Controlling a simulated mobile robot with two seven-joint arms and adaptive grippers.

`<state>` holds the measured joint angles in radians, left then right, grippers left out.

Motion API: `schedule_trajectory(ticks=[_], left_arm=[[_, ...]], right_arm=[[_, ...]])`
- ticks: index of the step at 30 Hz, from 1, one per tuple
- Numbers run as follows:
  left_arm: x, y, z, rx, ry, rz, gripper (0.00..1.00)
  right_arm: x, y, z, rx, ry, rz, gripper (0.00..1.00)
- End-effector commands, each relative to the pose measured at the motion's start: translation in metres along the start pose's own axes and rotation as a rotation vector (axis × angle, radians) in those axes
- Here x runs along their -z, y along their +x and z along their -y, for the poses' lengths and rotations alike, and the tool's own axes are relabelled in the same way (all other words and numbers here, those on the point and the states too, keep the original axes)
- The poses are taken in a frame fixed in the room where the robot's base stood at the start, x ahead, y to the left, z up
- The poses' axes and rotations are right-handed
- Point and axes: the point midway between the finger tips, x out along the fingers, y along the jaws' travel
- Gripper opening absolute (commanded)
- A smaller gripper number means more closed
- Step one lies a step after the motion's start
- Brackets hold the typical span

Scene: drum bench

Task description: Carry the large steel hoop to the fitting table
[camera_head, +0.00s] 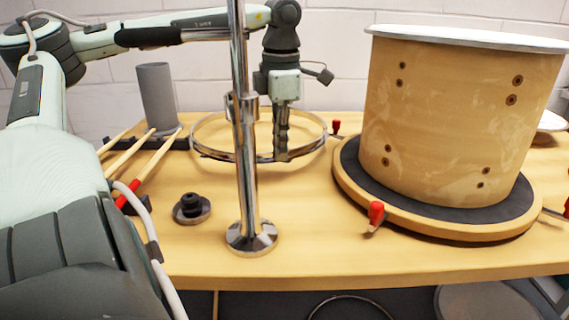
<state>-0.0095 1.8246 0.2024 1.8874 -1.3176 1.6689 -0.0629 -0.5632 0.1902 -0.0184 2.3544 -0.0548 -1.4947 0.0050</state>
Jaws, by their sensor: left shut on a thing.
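The large steel hoop (207,153) is a thin shiny ring over the wooden bench, left of the drum shell. It is roughly level; I cannot tell whether it touches the bench top. My left gripper (282,155) points down and is shut on the front right part of the hoop. A chrome post stands in front of the hoop and hides a strip of it. A round dark-topped wooden table (352,178), perhaps the fitting table, sits to the right with a wooden drum shell (455,120) on it. My right gripper is not in view.
The chrome post (244,180) rises from a round foot on the bench (310,245). Red-tipped clamps (376,213) ring the round table. Drumsticks (150,165), a grey cylinder (156,97) and a small black knob (191,207) are at left. Another ring (350,297) shows below the bench.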

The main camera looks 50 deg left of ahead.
Motion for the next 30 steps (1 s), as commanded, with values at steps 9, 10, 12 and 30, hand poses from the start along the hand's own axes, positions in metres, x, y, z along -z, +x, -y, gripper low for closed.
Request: schedule_trajectory(ticks=[9,10,12,30], left_arm=[[0.000,0.035,0.002,0.000,0.001,0.002,0.00],[-0.001,0.037,0.002,0.000,0.001,0.003,0.00],[-0.001,0.039,0.002,-0.003,0.001,0.003,0.00],[0.000,0.041,0.002,-0.001,0.000,0.001,0.27]], right_arm=[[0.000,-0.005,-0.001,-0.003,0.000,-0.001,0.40],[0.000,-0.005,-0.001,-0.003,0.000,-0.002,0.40],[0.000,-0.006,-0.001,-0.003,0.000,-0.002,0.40],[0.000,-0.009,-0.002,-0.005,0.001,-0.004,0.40]])
